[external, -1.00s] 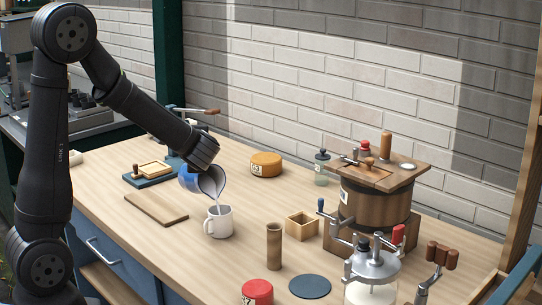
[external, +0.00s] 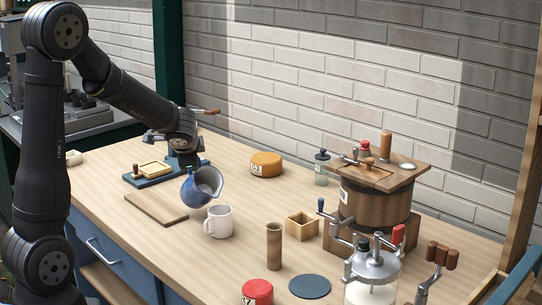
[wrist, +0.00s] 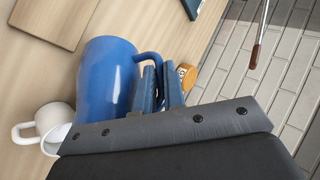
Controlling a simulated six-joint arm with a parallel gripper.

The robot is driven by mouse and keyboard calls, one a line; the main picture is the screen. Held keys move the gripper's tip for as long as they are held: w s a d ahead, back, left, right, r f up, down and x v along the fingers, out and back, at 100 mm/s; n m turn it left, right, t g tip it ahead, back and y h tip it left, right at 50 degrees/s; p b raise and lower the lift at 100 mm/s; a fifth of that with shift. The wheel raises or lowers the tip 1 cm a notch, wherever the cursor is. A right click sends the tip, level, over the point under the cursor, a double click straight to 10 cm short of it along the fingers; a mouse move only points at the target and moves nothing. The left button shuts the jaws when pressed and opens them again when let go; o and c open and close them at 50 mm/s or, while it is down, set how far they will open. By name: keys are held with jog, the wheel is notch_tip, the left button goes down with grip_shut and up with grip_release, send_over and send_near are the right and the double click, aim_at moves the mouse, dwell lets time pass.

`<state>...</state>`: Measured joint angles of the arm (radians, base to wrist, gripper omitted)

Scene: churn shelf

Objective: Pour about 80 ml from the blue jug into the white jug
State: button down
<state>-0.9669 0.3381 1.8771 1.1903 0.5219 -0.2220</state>
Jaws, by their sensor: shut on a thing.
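The blue jug (external: 201,187) is held up beside the white jug, tilted, with its mouth toward the right. In the wrist view the blue jug (wrist: 105,80) fills the middle left, its handle between my fingers. My gripper (wrist: 160,88) is shut on that handle; in the external view it is mostly hidden behind the jug. The white jug (external: 219,222) stands upright on the bench, just below and right of the blue jug. It also shows in the wrist view (wrist: 50,122), partly hidden. No stream shows between them. The level inside the white jug cannot be seen.
A wooden board (external: 156,209) lies left of the white jug. A brown cylinder (external: 274,246) and an open wooden box (external: 302,225) stand to its right. A wooden churn (external: 376,200) stands farther right.

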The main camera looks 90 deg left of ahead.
jog(key=shift+s+a+f, duration=0.1)
jog(key=shift+a+f, duration=0.1)
jog(key=shift+f, duration=0.05)
jog(key=shift+s+a+r+h+b, duration=0.1)
jog(key=shift+h+b, duration=0.2)
jog(key=shift+h, duration=0.1)
dwell(1.7)
